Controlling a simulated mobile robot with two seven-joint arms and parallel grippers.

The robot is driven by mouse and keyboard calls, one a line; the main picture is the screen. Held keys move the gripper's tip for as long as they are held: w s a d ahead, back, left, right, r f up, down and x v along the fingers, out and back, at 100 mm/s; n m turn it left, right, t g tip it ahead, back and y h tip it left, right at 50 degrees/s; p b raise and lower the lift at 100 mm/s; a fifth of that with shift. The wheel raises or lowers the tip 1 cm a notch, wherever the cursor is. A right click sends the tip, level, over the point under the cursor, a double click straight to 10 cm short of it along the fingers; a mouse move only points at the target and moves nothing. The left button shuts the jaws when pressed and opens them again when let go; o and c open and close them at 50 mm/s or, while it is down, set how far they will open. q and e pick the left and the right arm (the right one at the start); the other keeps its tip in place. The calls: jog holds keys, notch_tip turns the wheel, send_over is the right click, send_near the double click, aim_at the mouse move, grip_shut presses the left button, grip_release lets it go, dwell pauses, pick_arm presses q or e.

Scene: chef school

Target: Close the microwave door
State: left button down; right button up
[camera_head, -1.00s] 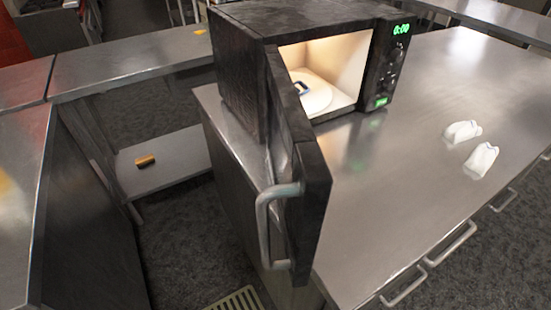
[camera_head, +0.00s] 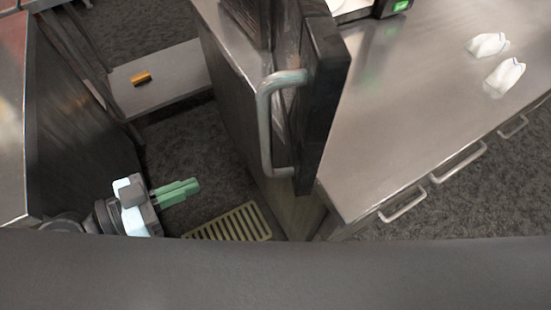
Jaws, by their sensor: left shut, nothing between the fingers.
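The black microwave door (camera_head: 322,95) stands wide open and juts toward me past the counter's edge. Its grey bar handle (camera_head: 266,125) is on the left face of the door. Only a low part of the microwave body shows at the top, with a green-lit button (camera_head: 400,6) at its right corner. My left gripper (camera_head: 196,187) has green fingers, shut and empty. It is low over the floor, left of the door handle and apart from it. My right gripper is not in view.
The steel counter (camera_head: 400,110) holds two white crumpled items (camera_head: 488,44) (camera_head: 504,76) at the right. Drawer handles (camera_head: 403,204) stick out of its front. A green floor grate (camera_head: 232,222) lies below. A low shelf at left bears an orange-brown block (camera_head: 141,79).

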aim_at(301, 164)
pick_arm(q)
jog(key=s+d+r+m+g+h, duration=0.1)
jog(key=s+r+m+g+h, duration=0.1)
jog(key=r, duration=0.4)
jog(key=s+d+r+m+g+h+b, duration=0.1)
jog(key=s+r+m+g+h, duration=0.1)
jog(key=r+m, duration=0.3)
notch_tip(301, 164, up, 2)
jog(key=shift+d+r+g+h, duration=0.25)
jog(key=shift+d+g+h, duration=0.15)
jog(key=shift+g, duration=0.4)
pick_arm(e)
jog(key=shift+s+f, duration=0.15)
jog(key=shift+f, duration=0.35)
pick_arm(q)
jog(key=shift+s, duration=0.1)
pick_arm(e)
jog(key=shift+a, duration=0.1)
